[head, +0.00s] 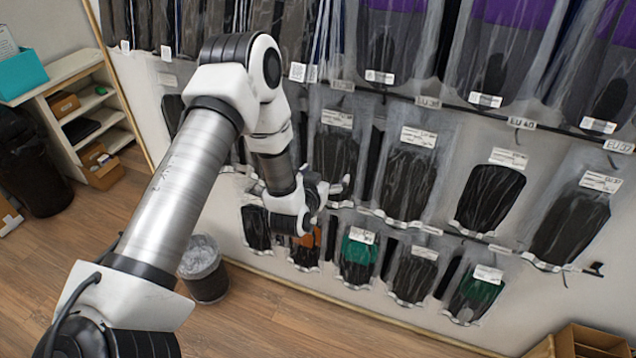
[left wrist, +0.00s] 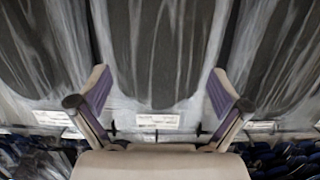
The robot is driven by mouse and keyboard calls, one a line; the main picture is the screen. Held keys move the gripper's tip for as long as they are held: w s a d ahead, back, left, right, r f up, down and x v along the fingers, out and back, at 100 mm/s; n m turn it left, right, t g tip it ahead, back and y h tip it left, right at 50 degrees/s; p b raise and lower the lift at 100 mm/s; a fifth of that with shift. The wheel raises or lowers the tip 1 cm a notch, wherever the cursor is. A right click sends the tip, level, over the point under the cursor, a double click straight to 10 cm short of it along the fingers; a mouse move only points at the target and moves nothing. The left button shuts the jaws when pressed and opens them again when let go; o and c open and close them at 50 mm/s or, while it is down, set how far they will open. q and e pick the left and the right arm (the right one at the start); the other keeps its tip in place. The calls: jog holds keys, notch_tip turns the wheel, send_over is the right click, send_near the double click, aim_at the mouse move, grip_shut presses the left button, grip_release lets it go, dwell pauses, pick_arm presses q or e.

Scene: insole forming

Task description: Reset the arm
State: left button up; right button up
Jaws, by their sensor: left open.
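My left arm comes in from the left in the head view and reaches to the wall display. My left gripper (head: 338,192) is in front of the middle row of bagged insoles, its fingers toward the wall. In the left wrist view the left gripper (left wrist: 160,92) has its two fingers wide apart with nothing between them. A bagged dark insole (left wrist: 150,50) hangs beyond the fingers, with a white label (left wrist: 157,121) below it in that picture. I cannot tell whether the fingers touch the bag. My right gripper is in neither view.
Bagged insoles (head: 408,180) hang in several rows on hooks along the wall. A mesh waste bin (head: 207,283) and a dark bin (head: 35,170) stand on the floor. A white shelf (head: 70,72) is at the far left, a cardboard box (head: 590,343) at the lower right. Floor space (head: 270,325) is free.

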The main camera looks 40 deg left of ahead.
pick_arm(q)
jog(key=v, duration=0.9)
jog(key=s+d+f+m+g+h, duration=0.25)
jog(key=s+d+f, duration=0.2)
jog(key=f, duration=0.25)
jog(key=s+d+f+m+g+h, duration=0.1)
jog(key=s+d+f+g, duration=0.3)
jog(key=f, duration=0.3)
jog(key=s+d+f+g, duration=0.1)
jog(key=s+f+g, duration=0.1)
jog(key=s, duration=0.4)
jog(key=s+d+f+g, duration=0.1)
jog(key=s+f+g, duration=0.1)
jog(key=s, duration=0.4)
jog(key=s+d+f+n+g, duration=0.1)
jog(key=s+f+g, duration=0.2)
jog(key=s, duration=0.3)
jog(key=shift+s+g, duration=0.25)
jog(key=shift+g, duration=0.5)
